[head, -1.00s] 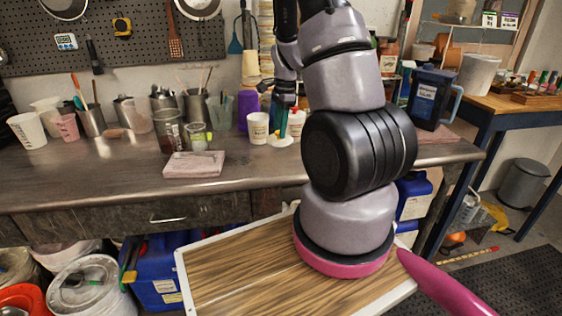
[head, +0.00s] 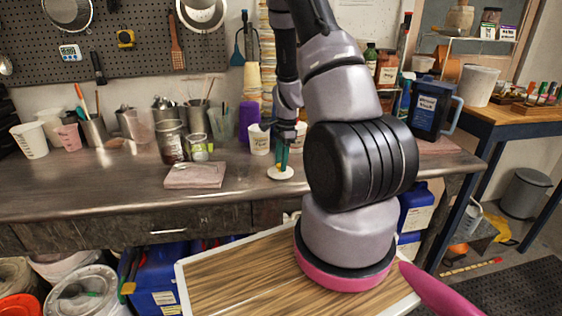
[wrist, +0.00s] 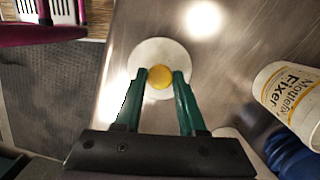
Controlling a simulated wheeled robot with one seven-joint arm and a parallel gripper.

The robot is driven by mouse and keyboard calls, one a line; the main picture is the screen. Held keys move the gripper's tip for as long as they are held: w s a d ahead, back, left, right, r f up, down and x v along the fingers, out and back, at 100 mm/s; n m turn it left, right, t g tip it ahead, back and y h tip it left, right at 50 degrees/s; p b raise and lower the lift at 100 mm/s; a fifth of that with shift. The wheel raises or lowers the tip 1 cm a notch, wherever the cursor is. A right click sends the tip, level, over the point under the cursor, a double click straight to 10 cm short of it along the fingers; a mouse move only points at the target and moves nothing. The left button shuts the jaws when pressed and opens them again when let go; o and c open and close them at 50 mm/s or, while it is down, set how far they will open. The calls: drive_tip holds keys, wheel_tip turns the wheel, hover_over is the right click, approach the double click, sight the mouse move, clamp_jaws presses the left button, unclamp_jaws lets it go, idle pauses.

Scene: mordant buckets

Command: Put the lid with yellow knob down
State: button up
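The lid (head: 280,173) is a white disc with a yellow knob (wrist: 160,76). In the head view it is level, at or just above the steel bench top (head: 110,185), in front of the Fixer cup (head: 259,139); I cannot tell whether it touches the bench. My gripper (wrist: 160,75) points down, its green fingers on both sides of the knob and seemingly against it. In the wrist view the white disc (wrist: 158,48) lies beyond the fingertips, partly hidden by them. The Fixer cup (wrist: 290,98) is to its right there, apart from it.
Jars (head: 171,142), cups and tool pots stand along the back. A dark blue jug (head: 432,107) stands at the right. Bare bench surrounds the lid at its left and front.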

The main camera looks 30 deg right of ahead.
drive_tip(key=o, duration=0.3)
drive_tip(key=shift+r, duration=0.15)
drive_tip(key=s+a+r+n+t, duration=0.1)
drive_tip(key=a+r+n, duration=0.1)
drive_tip(key=r, duration=0.9)
drive_tip(key=s+a+r+n+t, duration=0.1)
drive_tip(key=a+r, duration=0.1)
drive_tip(key=r, duration=0.9)
drive_tip(key=s+a+r+n+t, duration=0.2)
drive_tip(key=s+a+r+n, duration=0.2)
drive_tip(key=s+r, duration=0.4)
drive_tip(key=s+a+r+n+t, duration=0.3)
drive_tip(key=s+a+r+n, duration=0.2)
drive_tip(key=s+r, duration=0.4)
drive_tip(key=shift+s+a+n+y, duration=0.25)
drive_tip(key=shift+s+n+y, duration=0.1)
drive_tip(key=shift+n, duration=0.55)
